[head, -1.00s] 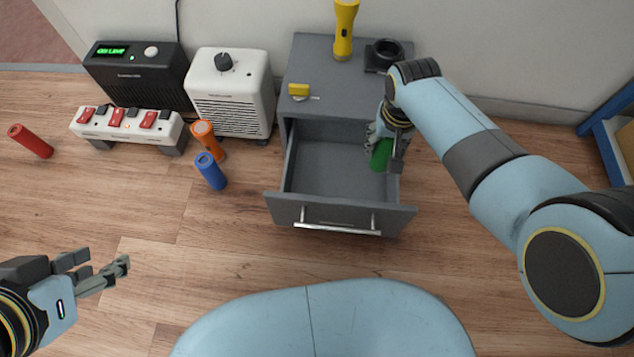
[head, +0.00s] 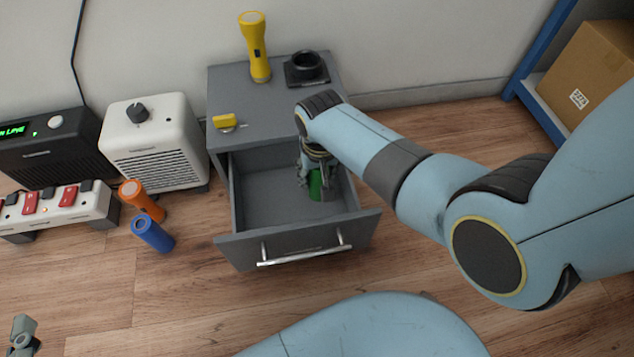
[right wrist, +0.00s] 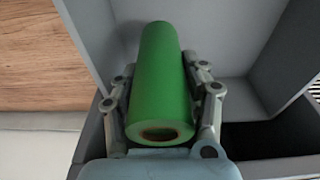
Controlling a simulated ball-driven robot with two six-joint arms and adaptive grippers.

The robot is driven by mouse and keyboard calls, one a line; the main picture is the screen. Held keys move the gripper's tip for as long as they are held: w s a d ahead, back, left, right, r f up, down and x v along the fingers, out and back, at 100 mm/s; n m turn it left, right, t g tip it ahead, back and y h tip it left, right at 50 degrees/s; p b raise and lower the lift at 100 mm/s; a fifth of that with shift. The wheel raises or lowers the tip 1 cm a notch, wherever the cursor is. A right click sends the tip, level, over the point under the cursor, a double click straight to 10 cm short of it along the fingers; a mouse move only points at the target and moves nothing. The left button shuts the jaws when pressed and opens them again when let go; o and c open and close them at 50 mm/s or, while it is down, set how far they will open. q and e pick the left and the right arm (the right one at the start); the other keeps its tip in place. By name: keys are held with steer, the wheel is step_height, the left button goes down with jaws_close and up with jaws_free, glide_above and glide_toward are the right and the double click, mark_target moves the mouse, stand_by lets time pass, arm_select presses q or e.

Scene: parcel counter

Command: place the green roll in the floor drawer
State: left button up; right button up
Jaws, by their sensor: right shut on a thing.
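The green roll (head: 316,185) is inside the open floor drawer (head: 296,243), near its right side. My right gripper (head: 318,172) is shut on it. In the right wrist view the green roll (right wrist: 160,85) lies between the two fingers (right wrist: 160,100), with its hollow end facing the camera and the grey drawer walls around it. Whether the roll touches the drawer floor, I cannot tell. My left gripper (head: 22,335) shows only in part at the bottom left corner of the head view, and its fingertips are unclear.
On the cabinet (head: 270,110) stand a yellow flashlight (head: 257,55), a black holder (head: 307,68) and a small yellow item (head: 225,121). A blue roll (head: 152,233) and an orange flashlight (head: 141,200) are on the floor left of the drawer. A white heater (head: 155,145) stands behind them.

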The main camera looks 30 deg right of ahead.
mark_target(318, 182)
steer(key=shift+f, duration=0.1)
steer(key=shift+f+b, duration=0.7)
steer(key=shift+f, duration=0.2)
arm_select(q)
steer(key=w+r+t+h, duration=0.1)
steer(key=w+r+t, duration=0.1)
steer(key=r, duration=0.3)
steer(key=w+d+r+m+t+h, duration=0.1)
steer(key=w+r+t, duration=0.1)
steer(key=r, duration=0.4)
steer(key=w+d+r+m+t+h+b, duration=0.1)
steer(key=w+r+t, duration=0.1)
steer(key=r+t, duration=0.2)
step_height(318, 182, up, 2)
steer(key=shift+w+r, duration=0.2)
arm_select(e)
steer(key=shift+f, duration=0.8)
arm_select(q)
steer(key=shift+r, duration=0.15)
arm_select(e)
steer(key=shift+f, duration=0.15)
steer(key=o, duration=1.3)
steer(key=shift+c, duration=0.2)
arm_select(q)
steer(key=shift+r, duration=0.25)
